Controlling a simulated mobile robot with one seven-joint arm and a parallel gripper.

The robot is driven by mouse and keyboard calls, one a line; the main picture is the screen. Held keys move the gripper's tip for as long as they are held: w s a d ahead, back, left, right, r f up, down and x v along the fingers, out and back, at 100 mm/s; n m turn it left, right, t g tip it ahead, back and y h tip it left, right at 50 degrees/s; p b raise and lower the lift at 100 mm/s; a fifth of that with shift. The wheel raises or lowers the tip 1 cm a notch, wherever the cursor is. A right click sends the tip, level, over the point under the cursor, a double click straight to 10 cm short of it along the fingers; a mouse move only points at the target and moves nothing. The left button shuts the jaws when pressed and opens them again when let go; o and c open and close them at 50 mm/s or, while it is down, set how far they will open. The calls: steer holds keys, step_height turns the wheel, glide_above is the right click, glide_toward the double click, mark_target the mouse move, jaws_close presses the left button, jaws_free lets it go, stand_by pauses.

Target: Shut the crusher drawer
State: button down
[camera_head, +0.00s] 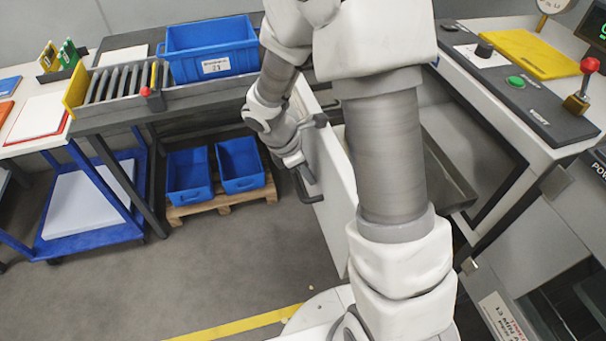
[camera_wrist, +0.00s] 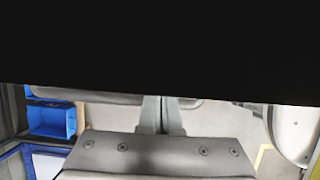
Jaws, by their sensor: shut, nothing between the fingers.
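The crusher drawer (camera_head: 328,170) stands open in the head view. Its long white front panel juts out from under the machine on the right, partly hidden by my arm. A dark handle (camera_head: 308,188) sticks out from the panel's left face. My gripper (camera_head: 302,172) is beside this face, close to the handle; whether it touches is unclear. In the wrist view my gripper (camera_wrist: 160,118) shows its fingers together with nothing between them. A dark grey bar (camera_wrist: 85,97), probably the handle, crosses behind the fingertips. A black area hides the upper half of that view.
The control console (camera_head: 520,90) is at the right, with a green button and red-knobbed lever. A blue crate (camera_head: 210,48) stands on the bench at the back left. Two blue bins (camera_head: 240,165) sit on a pallet below. The floor left of the drawer is clear.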

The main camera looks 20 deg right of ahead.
steer(key=d+p, duration=1)
steer(key=d, duration=2.5)
steer(key=shift+d, duration=0.1)
steer(key=shift+r, duration=0.15)
